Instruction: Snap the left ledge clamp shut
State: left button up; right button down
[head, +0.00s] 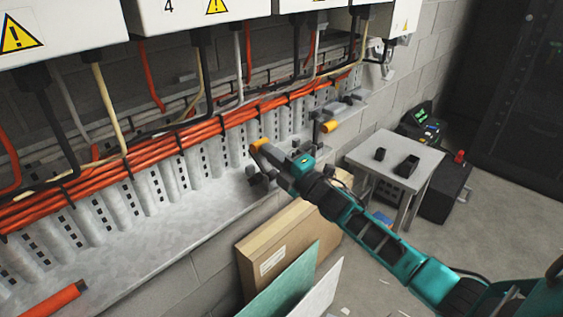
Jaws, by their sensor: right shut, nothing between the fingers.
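The left ledge clamp shows by its orange-tipped dark lever (258,146) at the edge of the grey ledge (140,245), near the middle of the head view. My right gripper (263,177) is at this clamp, its fingers close together and empty. The gripper and wrist hide much of the clamp body, so I cannot tell whether they touch it or how far the lever is closed. A second clamp with an orange tip (330,127) stands farther right along the ledge. My left gripper is not in view.
Orange cables (185,137) run along the wall above the ledge, under white cabinets (75,25). An orange tube (48,303) lies at the lower left. A cardboard box (275,245) and panels lean below the ledge. A small grey table (385,150) stands at the right.

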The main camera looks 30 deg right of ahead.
aim_at(265, 159)
jog(key=shift+w+a, duration=0.15)
jog(key=shift+w, duration=0.15)
jog(key=shift+w+f+b, duration=0.1)
jog(key=shift+w+b, duration=0.2)
jog(key=shift+b, duration=0.1)
jog(key=shift+w+a+f+b, duration=0.15)
jog(key=shift+w+b, duration=0.1)
jog(key=shift+w, duration=0.15)
jog(key=shift+w+a+b, duration=0.15)
jog(key=shift+w+b, duration=0.05)
jog(key=shift+w, duration=0.15)
jog(key=shift+w+a+p, duration=0.15)
jog(key=shift+w+p, duration=0.35)
jog(key=shift+p, duration=0.15)
jog(key=shift+w+a+f+g+p, duration=0.1)
jog(key=shift+w+f+g+p, duration=0.1)
jog(key=shift+g+p, duration=0.35)
jog(key=shift+w+f, duration=0.1)
jog(key=shift+f, duration=0.05)
jog(key=shift+p, duration=0.3)
